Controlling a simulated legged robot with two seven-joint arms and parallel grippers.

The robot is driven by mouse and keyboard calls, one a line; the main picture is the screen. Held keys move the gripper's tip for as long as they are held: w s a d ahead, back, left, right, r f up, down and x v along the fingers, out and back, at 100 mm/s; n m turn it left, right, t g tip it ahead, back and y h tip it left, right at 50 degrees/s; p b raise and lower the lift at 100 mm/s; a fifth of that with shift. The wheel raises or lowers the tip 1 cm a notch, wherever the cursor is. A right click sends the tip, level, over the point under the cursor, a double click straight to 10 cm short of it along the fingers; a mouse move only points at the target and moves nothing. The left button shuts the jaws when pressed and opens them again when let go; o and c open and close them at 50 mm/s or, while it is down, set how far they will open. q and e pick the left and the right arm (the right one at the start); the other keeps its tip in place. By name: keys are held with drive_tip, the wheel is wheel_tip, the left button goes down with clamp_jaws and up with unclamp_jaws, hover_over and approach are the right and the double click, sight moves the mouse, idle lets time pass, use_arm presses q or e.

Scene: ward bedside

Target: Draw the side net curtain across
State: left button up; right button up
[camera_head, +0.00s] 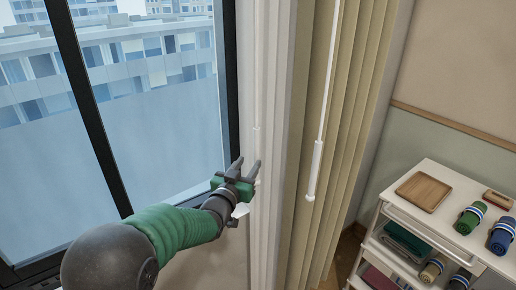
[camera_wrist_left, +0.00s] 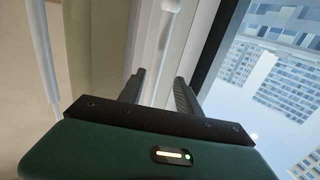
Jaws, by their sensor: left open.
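The white net curtain (camera_head: 270,130) hangs bunched in a narrow upright strip beside the window's dark frame. A thin white wand (camera_head: 256,100) hangs in front of it, and its lower part passes behind my left gripper (camera_head: 246,164). My left gripper is open, with fingers pointing up close to the net curtain and wand. In the left wrist view a white wand (camera_wrist_left: 171,6) shows beyond and between the open fingertips (camera_wrist_left: 158,80); I see nothing clamped. Contact cannot be told. My right gripper is not in view.
Beige curtain (camera_head: 345,110) hangs to the right, with a second white wand (camera_head: 315,170) before it. A white shelf trolley (camera_head: 415,227) at lower right carries a wooden board (camera_head: 423,191) and rolled items (camera_head: 470,218). The window (camera_head: 160,130) fills the left.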

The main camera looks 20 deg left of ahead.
use_arm(q)
drive_tip(key=w+d+p, duration=0.1)
drive_tip(key=w, duration=0.7)
drive_tip(key=shift+w+d, duration=0.15)
drive_tip(key=shift+w, duration=0.1)
drive_tip(key=shift+c, duration=0.8)
drive_tip(key=shift+r, duration=0.1)
drive_tip(key=c, duration=0.5)
drive_tip(key=shift+d, duration=0.15)
clamp_jaws()
drive_tip(key=shift+r, duration=0.1)
